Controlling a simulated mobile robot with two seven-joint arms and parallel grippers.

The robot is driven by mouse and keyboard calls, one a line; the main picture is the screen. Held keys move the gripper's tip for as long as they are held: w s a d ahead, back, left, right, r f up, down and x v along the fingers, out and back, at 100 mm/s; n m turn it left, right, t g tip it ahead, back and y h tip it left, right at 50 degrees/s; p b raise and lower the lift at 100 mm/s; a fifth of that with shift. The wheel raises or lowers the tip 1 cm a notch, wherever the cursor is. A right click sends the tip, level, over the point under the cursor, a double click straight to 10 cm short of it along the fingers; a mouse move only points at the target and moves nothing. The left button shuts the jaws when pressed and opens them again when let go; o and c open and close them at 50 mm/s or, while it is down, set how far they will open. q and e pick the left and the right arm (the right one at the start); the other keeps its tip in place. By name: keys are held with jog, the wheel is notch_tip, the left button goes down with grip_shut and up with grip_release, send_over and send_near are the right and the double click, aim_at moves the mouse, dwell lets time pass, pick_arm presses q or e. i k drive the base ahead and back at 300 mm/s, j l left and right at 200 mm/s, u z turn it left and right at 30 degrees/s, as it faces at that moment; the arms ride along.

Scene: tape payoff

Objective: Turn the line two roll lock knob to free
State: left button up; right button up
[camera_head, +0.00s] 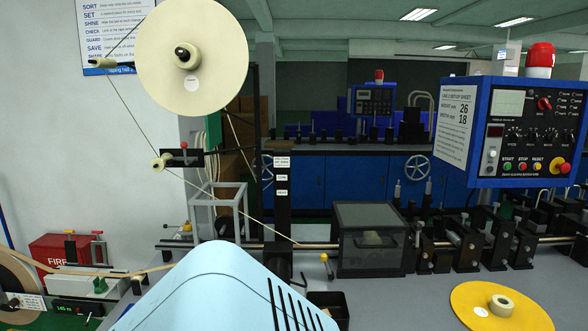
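A large cream tape roll (215,75) hangs at the upper left, with a dark knob-like hub (187,55) at its centre. Tape runs from it past a small roller (159,163) on a black arm. A small red-topped knob (183,146) stands on that arm. No label visible here says which part is the line two roll lock knob, and I cannot tell the lock's setting. Neither of my grippers is in view.
A light blue slotted shell at the bottom centre hides part of the bench. A blue control panel (516,130) with a line 2 sheet hangs at the right. A clear-sided box (370,238) and a yellow disc (475,311) are on the bench. Another roll (18,285) is lower left.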

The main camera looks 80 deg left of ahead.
aim_at(179, 51)
jog(key=u, duration=2.8)
